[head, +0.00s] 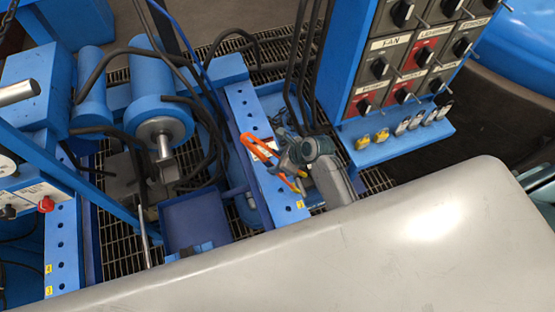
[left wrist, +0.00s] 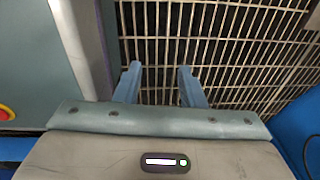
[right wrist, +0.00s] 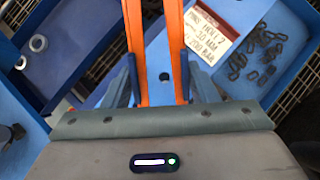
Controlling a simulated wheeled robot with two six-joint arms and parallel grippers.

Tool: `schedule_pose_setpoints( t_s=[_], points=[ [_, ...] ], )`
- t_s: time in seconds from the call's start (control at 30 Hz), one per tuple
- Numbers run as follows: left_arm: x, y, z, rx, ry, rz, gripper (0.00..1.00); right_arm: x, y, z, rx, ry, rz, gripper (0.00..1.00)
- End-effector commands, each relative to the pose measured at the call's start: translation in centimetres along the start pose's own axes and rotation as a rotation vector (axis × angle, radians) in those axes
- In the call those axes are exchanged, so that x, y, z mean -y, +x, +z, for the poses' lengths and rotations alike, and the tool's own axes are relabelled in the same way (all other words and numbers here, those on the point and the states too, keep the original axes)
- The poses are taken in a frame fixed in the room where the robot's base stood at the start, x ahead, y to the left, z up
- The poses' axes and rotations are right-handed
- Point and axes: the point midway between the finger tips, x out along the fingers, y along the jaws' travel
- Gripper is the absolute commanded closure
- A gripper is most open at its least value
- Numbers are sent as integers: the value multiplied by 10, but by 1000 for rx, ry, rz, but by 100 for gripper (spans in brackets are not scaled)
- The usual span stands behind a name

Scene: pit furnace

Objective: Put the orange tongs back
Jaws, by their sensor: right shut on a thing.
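The orange tongs (head: 261,146) are in the grasp of my right gripper (head: 290,172) beside the blue perforated rail in the head view. In the right wrist view two orange handles (right wrist: 173,50) run up between the fingers of my right gripper (right wrist: 157,82), which is shut on them. The far end of the tongs is out of that view. My left gripper (left wrist: 158,85) is open and empty over floor grating in the left wrist view. It does not show in the head view.
A blue rail with holes (head: 244,105) runs beside the tongs. A handwritten label (right wrist: 213,30) and loose black links (right wrist: 255,60) lie on blue surfaces near my right gripper. A switch panel (head: 410,60) stands at upper right. A blue tray (head: 195,220) lies left of the rail.

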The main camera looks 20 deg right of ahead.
Motion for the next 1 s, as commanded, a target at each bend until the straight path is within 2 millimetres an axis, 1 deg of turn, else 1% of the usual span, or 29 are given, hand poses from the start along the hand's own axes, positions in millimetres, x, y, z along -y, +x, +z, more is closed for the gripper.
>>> schedule_pose_setpoints(
  t_s=[0.37,0.73,0.77,0.8,0.87,1.0],
  points=[
    [0,-2,-8,-12,0,0,64,0,3,-2,1,0,-1,53],
    [0,-4,-5,-8,0,0,64,0,10,-7,1,0,-1,53],
    [0,-4,-5,-7,0,0,64,0,10,-8,0,0,0,43],
    [0,-4,-4,-6,0,0,64,0,10,-8,0,0,0,35],
    [0,-3,-3,-4,0,0,64,0,10,-8,0,0,0,25],
    [0,-3,-2,-3,0,0,64,0,10,-8,0,0,0,25]
  ],
)
